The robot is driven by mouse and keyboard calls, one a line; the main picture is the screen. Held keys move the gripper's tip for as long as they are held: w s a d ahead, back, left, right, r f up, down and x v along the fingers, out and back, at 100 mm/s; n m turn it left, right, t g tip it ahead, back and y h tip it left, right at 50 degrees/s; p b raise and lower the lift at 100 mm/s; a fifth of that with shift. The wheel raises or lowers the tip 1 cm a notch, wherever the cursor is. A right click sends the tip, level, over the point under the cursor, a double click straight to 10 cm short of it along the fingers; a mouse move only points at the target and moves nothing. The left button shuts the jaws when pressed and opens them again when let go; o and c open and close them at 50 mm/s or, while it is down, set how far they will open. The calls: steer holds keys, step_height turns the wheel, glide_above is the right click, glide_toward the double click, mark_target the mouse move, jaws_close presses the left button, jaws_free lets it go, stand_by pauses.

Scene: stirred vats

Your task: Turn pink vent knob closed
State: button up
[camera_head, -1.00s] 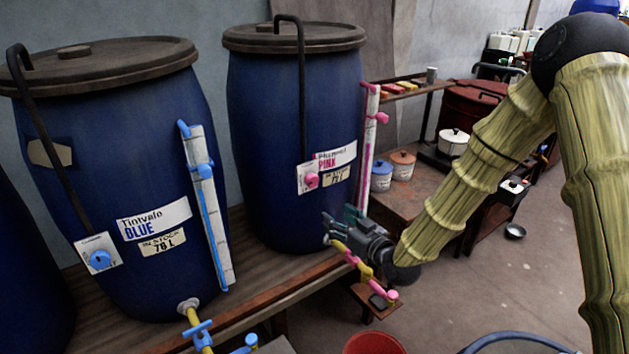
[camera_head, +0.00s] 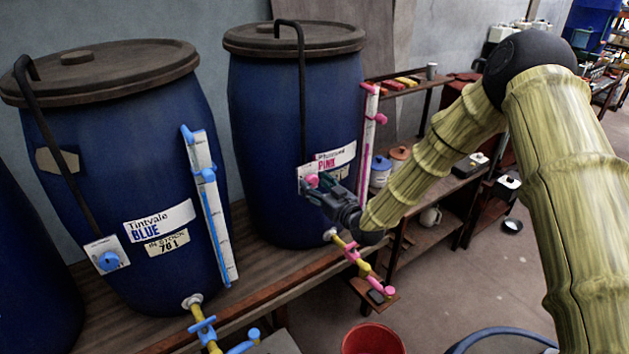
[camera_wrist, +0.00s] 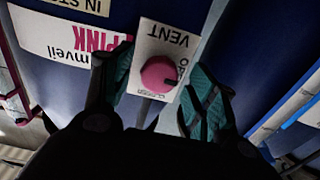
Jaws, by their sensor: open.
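The pink vent knob (camera_wrist: 158,75) sits on a white plate marked VENT (camera_wrist: 166,45) on the pink vat (camera_head: 283,120). In the head view the knob (camera_head: 312,180) shows just above my gripper's tips. A dark mark on the knob points toward the plate's right side in the wrist view, near the partly hidden letters OP. My gripper (camera_wrist: 158,98) is open, with one green-padded finger on each side of the knob. It holds nothing. I cannot tell whether either finger touches the knob. In the head view my gripper (camera_head: 322,192) is in front of the vat.
The blue vat (camera_head: 115,200) with its own blue vent knob (camera_head: 108,261) stands to the left. A pink sight gauge (camera_head: 369,135) stands right of the knob. A pink-handled tap (camera_head: 352,252) is below my gripper. A red bucket (camera_head: 372,340) is on the floor.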

steer(key=shift+w+a, duration=0.2)
steer(key=shift+w, duration=0.1)
steer(key=c, duration=1)
steer(key=shift+c, duration=0.2)
